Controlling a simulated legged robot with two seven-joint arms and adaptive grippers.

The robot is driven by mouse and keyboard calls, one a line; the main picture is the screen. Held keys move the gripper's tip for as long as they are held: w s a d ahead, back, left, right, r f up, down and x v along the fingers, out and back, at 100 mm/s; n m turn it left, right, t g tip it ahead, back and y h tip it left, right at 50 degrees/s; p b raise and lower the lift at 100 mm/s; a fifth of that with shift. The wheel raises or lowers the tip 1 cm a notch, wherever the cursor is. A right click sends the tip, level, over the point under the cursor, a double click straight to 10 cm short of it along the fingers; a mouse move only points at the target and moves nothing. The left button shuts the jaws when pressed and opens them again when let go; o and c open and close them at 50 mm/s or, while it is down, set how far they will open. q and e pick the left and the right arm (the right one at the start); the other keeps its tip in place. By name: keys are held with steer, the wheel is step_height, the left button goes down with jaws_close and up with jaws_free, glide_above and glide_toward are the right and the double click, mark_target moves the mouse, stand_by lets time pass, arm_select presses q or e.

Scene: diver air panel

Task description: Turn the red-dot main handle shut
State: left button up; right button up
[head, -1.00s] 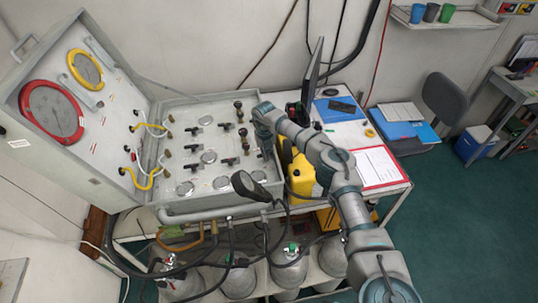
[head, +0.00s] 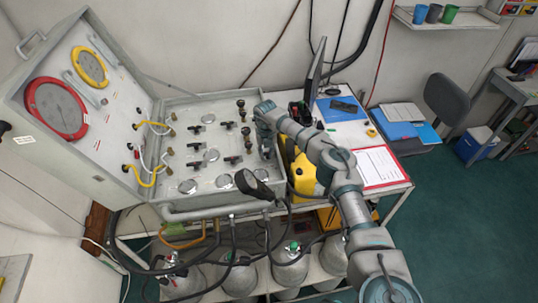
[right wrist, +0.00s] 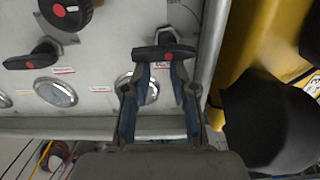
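In the right wrist view, a black bar handle with a red dot (right wrist: 164,53) lies crosswise just beyond my right gripper (right wrist: 160,75). The gripper's two fingers are apart, with their tips close to the bar; I cannot tell whether they touch it. A second red-dot bar handle (right wrist: 31,58) and a round black knob with a red dot (right wrist: 66,9) are farther left. My left gripper is not in view.
A yellow canister (head: 303,176) stands right of the panel, close to my right arm. Several grey cylinders (head: 290,268) stand below. A white table (head: 353,140) with papers is to the right.

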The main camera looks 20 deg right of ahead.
steer(key=o, duration=0.7)
steer(key=shift+w+d+r, duration=0.15)
steer(key=shift+w+r, duration=0.35)
steer(key=shift+w, duration=0.3)
steer(key=shift+w+d+f, duration=0.35)
steer(key=shift+w+f, duration=0.1)
steer(key=shift+f, duration=0.15)
steer(key=shift+s+d, duration=0.2)
steer(key=shift+d, duration=0.15)
steer(key=shift+s+a, duration=0.1)
steer(key=shift+s, duration=0.15)
steer(key=shift+a, duration=0.4)
